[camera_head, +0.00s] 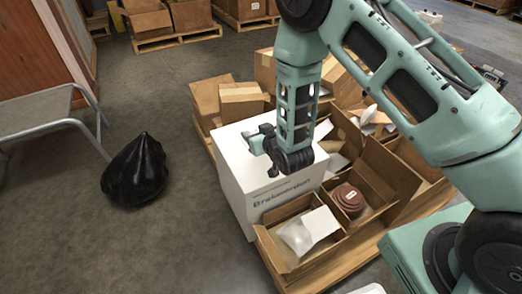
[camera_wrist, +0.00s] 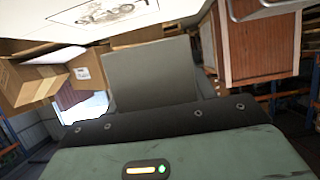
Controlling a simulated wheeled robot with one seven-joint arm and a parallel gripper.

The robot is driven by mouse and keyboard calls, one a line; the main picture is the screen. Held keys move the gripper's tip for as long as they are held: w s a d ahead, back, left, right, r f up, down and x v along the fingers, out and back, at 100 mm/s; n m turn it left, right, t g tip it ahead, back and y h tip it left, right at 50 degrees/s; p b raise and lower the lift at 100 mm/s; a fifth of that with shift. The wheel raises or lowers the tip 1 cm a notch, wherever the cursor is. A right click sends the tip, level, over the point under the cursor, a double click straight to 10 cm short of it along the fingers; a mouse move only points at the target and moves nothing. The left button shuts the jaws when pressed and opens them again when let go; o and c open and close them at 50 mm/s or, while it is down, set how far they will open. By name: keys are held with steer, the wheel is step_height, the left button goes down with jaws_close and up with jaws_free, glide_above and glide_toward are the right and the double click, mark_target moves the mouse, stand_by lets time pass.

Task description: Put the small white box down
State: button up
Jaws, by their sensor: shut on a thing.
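The white box (camera_head: 268,197) with dark lettering on its front shows upright in the head view, at the left front of the loaded pallet. My gripper (camera_head: 262,140) is at its top and shut on it. The exact grip is hidden by the gripper and wrist. I cannot tell whether the box's underside touches anything. In the wrist view a pale surface with a line drawing (camera_wrist: 105,12) fills the top edge; it looks like part of the white box, very close.
The pallet (camera_head: 345,270) holds several cardboard boxes, including an open carton (camera_head: 283,262) with white paper. A black bag (camera_head: 136,172) and a grey metal step (camera_head: 45,105) stand at left. Floor between bag and pallet is clear. More loaded pallets (camera_head: 175,40) stand behind.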

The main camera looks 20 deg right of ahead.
steer(key=shift+f+b, duration=0.7)
steer(key=shift+f, duration=2.8)
steer(key=shift+f, duration=0.15)
steer(key=o, duration=1.1)
